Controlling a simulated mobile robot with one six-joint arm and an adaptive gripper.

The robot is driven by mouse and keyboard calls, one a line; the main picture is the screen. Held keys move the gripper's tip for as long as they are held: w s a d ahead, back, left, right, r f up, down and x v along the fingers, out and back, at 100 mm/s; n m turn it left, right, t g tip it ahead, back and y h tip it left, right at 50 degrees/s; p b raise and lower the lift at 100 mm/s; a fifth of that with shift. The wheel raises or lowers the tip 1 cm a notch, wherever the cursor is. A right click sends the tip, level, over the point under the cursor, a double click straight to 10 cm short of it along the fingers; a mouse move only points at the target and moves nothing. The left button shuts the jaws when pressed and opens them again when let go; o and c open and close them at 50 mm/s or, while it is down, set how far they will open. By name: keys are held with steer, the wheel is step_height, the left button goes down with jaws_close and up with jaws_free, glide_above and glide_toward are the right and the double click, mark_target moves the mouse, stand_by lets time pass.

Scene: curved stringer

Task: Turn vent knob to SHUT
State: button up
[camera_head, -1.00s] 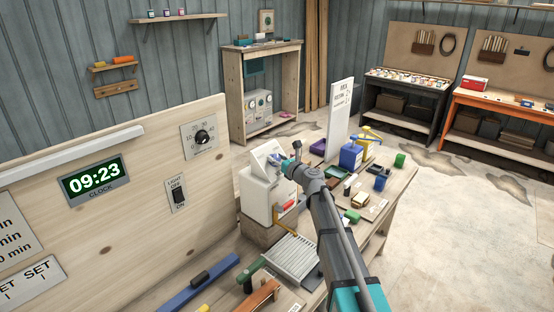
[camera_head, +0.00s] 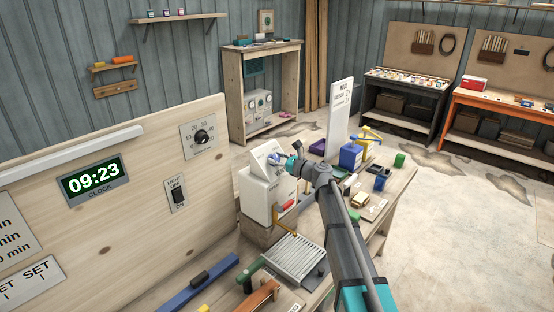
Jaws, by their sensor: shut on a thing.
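A white box (camera_head: 265,192) with a sloped white panel (camera_head: 261,152) on top stands on the workbench near the middle of the view. A small bluish knob (camera_head: 273,158), which I take for the vent knob, shows at the panel's face, mostly hidden by my gripper. My gripper (camera_head: 279,161) reaches in from the right and is shut on this knob. The panel's lettering and the knob's pointer are too small or hidden to read.
A tall white sign (camera_head: 338,118) and a blue container (camera_head: 351,157) stand behind and right of the box. A slatted grey tray (camera_head: 295,257) lies in front. The wooden panel with a clock (camera_head: 95,180) and light switch (camera_head: 177,193) rises at left.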

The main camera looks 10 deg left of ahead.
steer(key=n+g, duration=0.2)
steer(key=n, duration=0.1)
steer(key=n+g+y+p, duration=0.1)
steer(key=n+g, duration=0.1)
steer(key=shift+w+r, duration=0.15)
steer(key=shift+w, duration=0.1)
steer(key=n+g+p, duration=0.1)
steer(key=n+g, duration=0.2)
steer(key=n, duration=0.2)
steer(key=shift+g+p, duration=0.3)
steer(key=shift+g, duration=0.1)
steer(key=n+g+h+p, duration=0.1)
steer(key=n, duration=0.1)
steer(key=n+g+h+p, duration=0.1)
steer(key=n+g+p, duration=0.1)
steer(key=n, duration=0.1)
steer(key=shift+r, duration=0.1)
steer(key=shift+s+f+n+g+h+p, duration=0.1)
steer(key=shift+f+n+g+h+p, duration=0.1)
steer(key=shift+n+g+h+p, duration=0.75)
steer(key=shift+n+y+b, duration=0.25)
steer(key=shift+n+b, duration=0.1)
steer(key=o, duration=1.1)
steer(key=shift+f, duration=0.1)
steer(key=shift+o, duration=0.2)
steer(key=shift+s+f+m+t+b, duration=0.15)
steer(key=shift+m+t+b, duration=0.1)
steer(key=shift+m+b, duration=0.15)
